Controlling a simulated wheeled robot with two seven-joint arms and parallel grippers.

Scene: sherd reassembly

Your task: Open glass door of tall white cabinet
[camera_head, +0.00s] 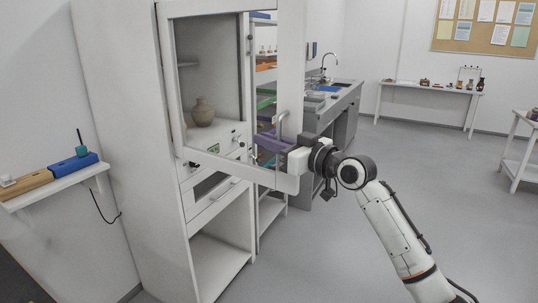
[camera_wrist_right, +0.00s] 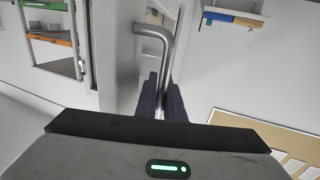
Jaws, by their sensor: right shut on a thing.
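The tall white cabinet (camera_head: 115,110) stands at the left of the head view. Its white-framed glass door (camera_head: 291,60) stands ajar, its handle edge swung out past the cabinet's right side. A brown vase (camera_head: 203,112) shows inside, behind the glass. My right gripper (camera_head: 283,141) is shut on the door's metal handle (camera_head: 281,120). In the right wrist view the dark fingers (camera_wrist_right: 161,100) close around the upright bar of the bent handle (camera_wrist_right: 156,32). My left gripper is not in view.
A wall shelf (camera_head: 55,180) with wooden and blue blocks is left of the cabinet. A shelf rack with coloured trays (camera_head: 268,140) stands just behind the door. A sink counter (camera_head: 335,105) is beyond. Open grey floor (camera_head: 460,225) lies to the right.

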